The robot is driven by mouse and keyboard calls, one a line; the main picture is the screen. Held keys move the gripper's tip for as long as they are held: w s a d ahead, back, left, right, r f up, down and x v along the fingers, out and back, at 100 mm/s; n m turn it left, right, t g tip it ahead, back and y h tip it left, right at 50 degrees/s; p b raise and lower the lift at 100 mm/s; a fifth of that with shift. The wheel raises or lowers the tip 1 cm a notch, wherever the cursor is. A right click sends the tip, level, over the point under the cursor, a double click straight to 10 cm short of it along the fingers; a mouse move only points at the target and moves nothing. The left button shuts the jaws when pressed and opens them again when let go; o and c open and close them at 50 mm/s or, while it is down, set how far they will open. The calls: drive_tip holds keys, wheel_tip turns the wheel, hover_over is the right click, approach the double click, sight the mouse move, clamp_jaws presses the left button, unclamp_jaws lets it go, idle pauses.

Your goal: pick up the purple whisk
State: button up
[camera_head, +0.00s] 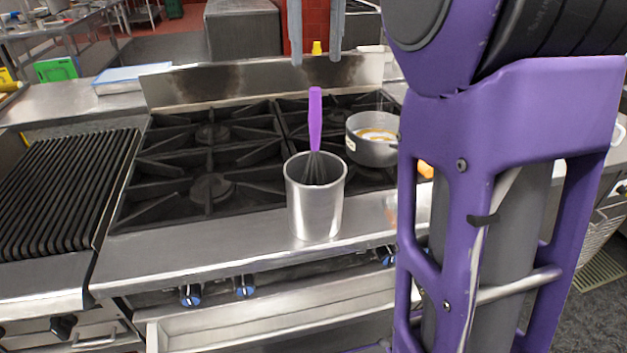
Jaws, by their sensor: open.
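The purple whisk (315,120) stands handle up in a metal canister (315,212). Its wires go down inside the canister, and their lower part is hidden by the wall. The canister stands on the steel front ledge of the stove. My gripper (316,58) shows at the top of the view as two grey fingers pointing down, apart and empty. In the picture the fingers are above the whisk's handle, with a gap between; their distance in depth is hard to tell.
A grey pot (372,151) sits on the burners right of the canister. The black stove grates (190,165) lie behind and left, with a ribbed grill (65,195) farther left. The steel ledge (190,247) left of the canister is clear. My purple arm hides much of the right side.

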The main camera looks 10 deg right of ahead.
sight(316, 90)
wheel_tip(316, 90, down, 8)
drive_tip(key=shift+f+b, duration=0.1)
drive_tip(key=shift+b, duration=1)
drive_tip(key=f, duration=0.1)
drive_tip(key=f+b, duration=0.1)
drive_tip(key=f, duration=0.1)
drive_tip(key=f+b, duration=0.1)
drive_tip(key=f, duration=0.1)
drive_tip(key=shift+w+f, duration=0.25)
drive_tip(key=shift+w, duration=0.05)
clamp_jaws()
